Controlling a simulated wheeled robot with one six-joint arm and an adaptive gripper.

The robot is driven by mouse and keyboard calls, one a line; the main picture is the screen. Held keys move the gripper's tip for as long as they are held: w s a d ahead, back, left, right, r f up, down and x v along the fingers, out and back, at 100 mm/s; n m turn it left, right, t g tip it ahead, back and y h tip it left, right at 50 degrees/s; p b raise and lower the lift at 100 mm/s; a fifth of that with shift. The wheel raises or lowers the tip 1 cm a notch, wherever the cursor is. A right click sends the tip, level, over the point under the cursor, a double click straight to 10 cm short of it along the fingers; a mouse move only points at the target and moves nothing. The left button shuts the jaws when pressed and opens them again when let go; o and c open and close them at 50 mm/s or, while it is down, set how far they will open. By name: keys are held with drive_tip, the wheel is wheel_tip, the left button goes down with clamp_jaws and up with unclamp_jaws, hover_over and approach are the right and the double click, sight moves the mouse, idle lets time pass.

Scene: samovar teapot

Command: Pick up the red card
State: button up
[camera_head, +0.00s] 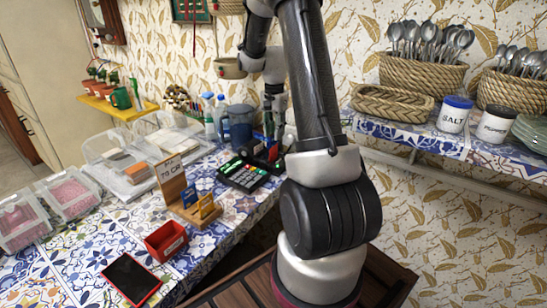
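A small red patch (273,152) shows at the dark tray below my gripper; it may be the red card, but it is too small to tell. My gripper (272,128) points down over the back of the tiled counter, close above this spot. Its fingers are dark and small in the picture, so I cannot tell whether they are open or shut, or hold anything. A blue card (189,195) and a yellow card (207,206) stand in a wooden holder (202,218) with a lettered sign (170,178).
A keypad device (242,174) lies left of the dark tray. A blue jug (238,124) and bottles stand behind. A red box (166,241) and a black tablet (131,279) are near the front. Clear containers (70,193) line the left. A shelf with baskets (422,73) is at right.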

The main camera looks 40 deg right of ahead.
sight(273, 156)
wheel_tip(273, 156, down, 7)
drive_tip(key=shift+a+f, duration=0.15)
clamp_jaws()
